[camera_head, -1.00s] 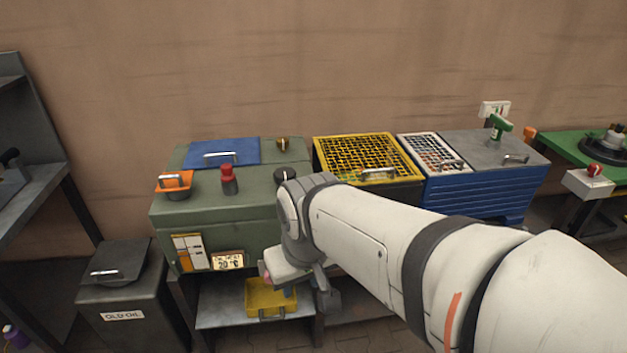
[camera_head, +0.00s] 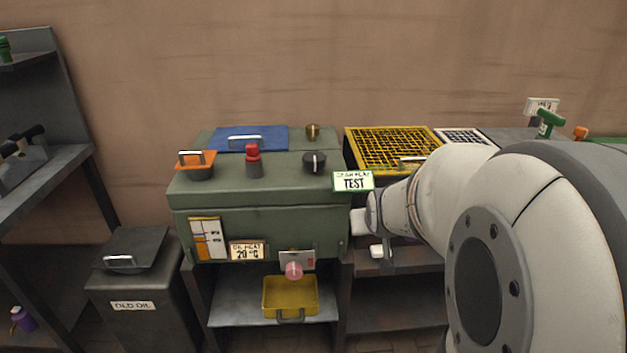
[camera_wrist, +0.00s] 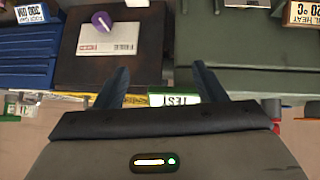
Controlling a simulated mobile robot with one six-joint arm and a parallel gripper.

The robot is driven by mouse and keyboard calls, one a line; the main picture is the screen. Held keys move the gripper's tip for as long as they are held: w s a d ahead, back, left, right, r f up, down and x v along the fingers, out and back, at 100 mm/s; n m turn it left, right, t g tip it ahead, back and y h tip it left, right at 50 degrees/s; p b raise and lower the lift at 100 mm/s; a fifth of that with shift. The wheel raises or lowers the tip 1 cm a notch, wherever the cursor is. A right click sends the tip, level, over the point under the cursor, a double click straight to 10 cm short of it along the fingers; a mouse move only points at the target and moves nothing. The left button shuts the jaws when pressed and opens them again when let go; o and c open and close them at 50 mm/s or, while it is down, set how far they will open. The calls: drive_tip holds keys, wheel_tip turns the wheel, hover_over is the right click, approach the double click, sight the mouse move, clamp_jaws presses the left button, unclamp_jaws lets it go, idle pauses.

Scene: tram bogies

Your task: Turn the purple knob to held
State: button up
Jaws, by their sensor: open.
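The purple knob (camera_wrist: 101,21) shows in the wrist view at the upper left. It has a pale pointer mark and sits at the edge of a white label plate (camera_wrist: 110,38) on a dark brown panel (camera_wrist: 75,68). The plate's lettering is too small to read. My gripper (camera_wrist: 160,82) is open and empty, its two dark fingers apart. In the picture the knob lies above and a little left of the left finger, with no contact visible. In the head view my arm covers most of that panel, and I cannot make out the knob clearly.
A green cabinet (camera_head: 270,220) carries a pink knob (camera_head: 293,270), a black knob (camera_head: 314,162) and a red-topped item (camera_head: 253,160). A TEST sign (camera_head: 353,181) stands at its right edge. A yellow mesh (camera_head: 392,149) lies right of it. A yellow tray (camera_head: 290,297) sits below.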

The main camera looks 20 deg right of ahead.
drive_tip(key=w+d+f+m+t+h+b, duration=0.1)
drive_tip(key=w+d+f+t+b, duration=0.1)
drive_tip(key=d+f+t+b, duration=0.55)
drive_tip(key=w+d+f+t+b, duration=0.2)
drive_tip(key=w+d+f+b, duration=0.1)
drive_tip(key=d+f+b, duration=0.85)
drive_tip(key=shift+d+f+x, duration=0.1)
drive_tip(key=shift+f+x, duration=0.15)
drive_tip(key=shift+x, duration=1)
drive_tip(key=shift+d+f+x, duration=0.1)
drive_tip(key=shift+f+x, duration=0.2)
drive_tip(key=shift+x, duration=0.95)
drive_tip(key=shift+d+f+x, duration=0.1)
drive_tip(key=shift+f+x, duration=0.15)
drive_tip(key=shift+x, duration=1)
drive_tip(key=shift+c, duration=0.5)
